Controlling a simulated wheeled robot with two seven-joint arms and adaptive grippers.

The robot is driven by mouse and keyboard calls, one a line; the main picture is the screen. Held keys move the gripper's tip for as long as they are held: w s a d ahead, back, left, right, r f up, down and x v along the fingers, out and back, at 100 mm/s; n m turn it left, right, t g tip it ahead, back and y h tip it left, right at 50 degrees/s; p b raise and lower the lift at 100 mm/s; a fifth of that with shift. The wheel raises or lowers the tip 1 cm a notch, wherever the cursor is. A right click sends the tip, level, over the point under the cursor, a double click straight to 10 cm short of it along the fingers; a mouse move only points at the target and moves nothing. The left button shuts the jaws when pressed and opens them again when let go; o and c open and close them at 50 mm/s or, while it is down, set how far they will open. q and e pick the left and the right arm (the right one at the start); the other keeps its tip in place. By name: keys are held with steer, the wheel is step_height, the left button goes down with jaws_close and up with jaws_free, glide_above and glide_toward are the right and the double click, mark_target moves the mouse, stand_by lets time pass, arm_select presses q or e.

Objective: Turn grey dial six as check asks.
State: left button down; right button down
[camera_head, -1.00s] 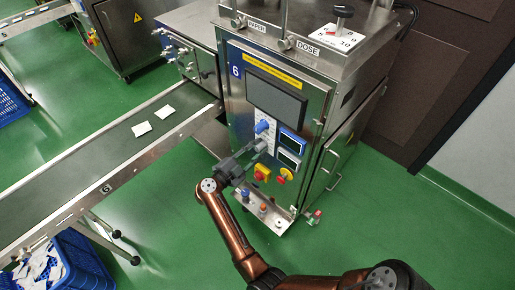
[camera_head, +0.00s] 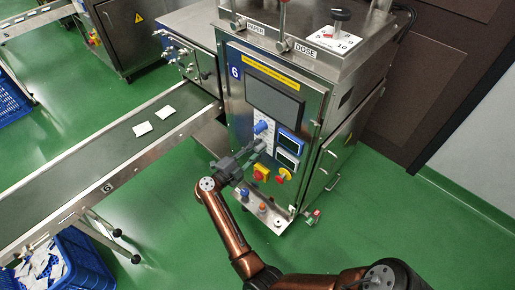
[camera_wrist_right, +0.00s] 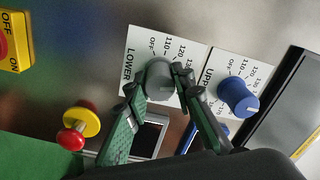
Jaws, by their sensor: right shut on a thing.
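The grey dial (camera_wrist_right: 158,78) sits on a white scale plate marked LOWER in the right wrist view. My right gripper (camera_wrist_right: 156,82) is shut on it, one finger on each side of the knob. In the head view the right gripper (camera_head: 258,148) reaches the front panel of the steel machine marked 6 (camera_head: 234,71) and hides most of the grey dial. A blue dial (camera_wrist_right: 238,95) on the UPPER scale plate is next to it, clear of the fingers; it also shows in the head view (camera_head: 261,127). My left gripper is out of view.
A yellow-based red knob (camera_head: 260,173), another red-and-yellow control (camera_head: 283,175) and blue-framed displays (camera_head: 289,144) crowd the panel around the gripper. A dark screen (camera_head: 273,101) is above. A conveyor (camera_head: 100,165) runs at the left. Green floor lies open in front.

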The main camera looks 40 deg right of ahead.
steer(key=shift+m, duration=0.9)
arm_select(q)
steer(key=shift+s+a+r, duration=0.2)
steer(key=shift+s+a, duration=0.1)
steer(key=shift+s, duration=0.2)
arm_select(e)
steer(key=shift+m, duration=0.6)
steer(key=c, duration=1.7)
jaws_free()
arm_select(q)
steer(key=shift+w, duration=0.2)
arm_select(e)
steer(key=shift+o, duration=0.2)
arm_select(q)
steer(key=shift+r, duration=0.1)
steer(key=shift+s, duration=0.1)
arm_select(e)
steer(key=a, duration=0.7)
steer(key=shift+s+a, duration=0.3)
